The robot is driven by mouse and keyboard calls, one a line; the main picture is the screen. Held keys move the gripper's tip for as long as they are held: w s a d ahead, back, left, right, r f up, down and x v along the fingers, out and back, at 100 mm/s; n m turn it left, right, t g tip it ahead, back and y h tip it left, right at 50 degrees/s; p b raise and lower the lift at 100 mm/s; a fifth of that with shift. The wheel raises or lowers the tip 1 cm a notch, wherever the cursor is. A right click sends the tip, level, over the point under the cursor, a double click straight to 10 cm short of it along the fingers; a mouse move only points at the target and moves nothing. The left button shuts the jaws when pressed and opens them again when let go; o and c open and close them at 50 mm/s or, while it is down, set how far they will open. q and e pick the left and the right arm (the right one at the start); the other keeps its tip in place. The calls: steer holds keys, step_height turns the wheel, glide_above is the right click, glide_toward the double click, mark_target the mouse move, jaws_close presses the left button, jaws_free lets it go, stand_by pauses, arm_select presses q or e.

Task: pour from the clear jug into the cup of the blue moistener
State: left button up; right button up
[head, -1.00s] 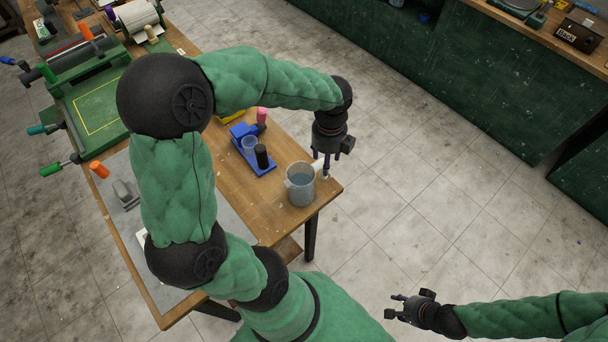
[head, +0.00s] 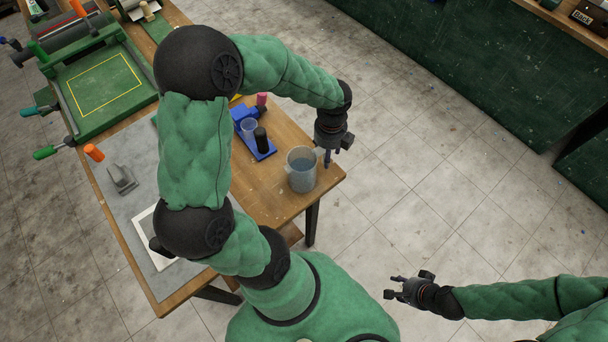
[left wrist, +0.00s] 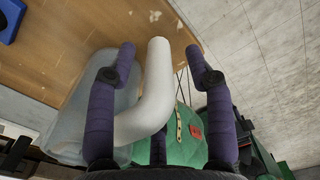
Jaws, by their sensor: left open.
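The clear jug (head: 301,172) stands upright near the table's right corner with bluish liquid inside. Its pale handle (left wrist: 158,85) lies between the two purple fingers of my left gripper (left wrist: 160,58). Those fingers are open, apart on either side of the handle, and the jug body (left wrist: 95,95) is on the left. In the head view my left gripper (head: 328,160) points down beside the jug. The blue moistener (head: 264,152) sits behind the jug, with its clear cup (head: 249,127) and a black cylinder (head: 261,138). My right gripper (head: 394,287) is open and empty, away from the table.
The wooden table (head: 262,200) has bare wood around the jug. A pink-topped item (head: 262,100) stands behind the moistener. A grey mat (head: 130,215), an orange-handled tool (head: 94,153) and a green press (head: 100,85) are on the left. My left arm hides part of the table.

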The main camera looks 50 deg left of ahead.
arm_select(q)
step_height(320, 180, down, 2)
steer(key=shift+f, duration=0.1)
jaws_close()
steer(key=shift+r, duration=0.2)
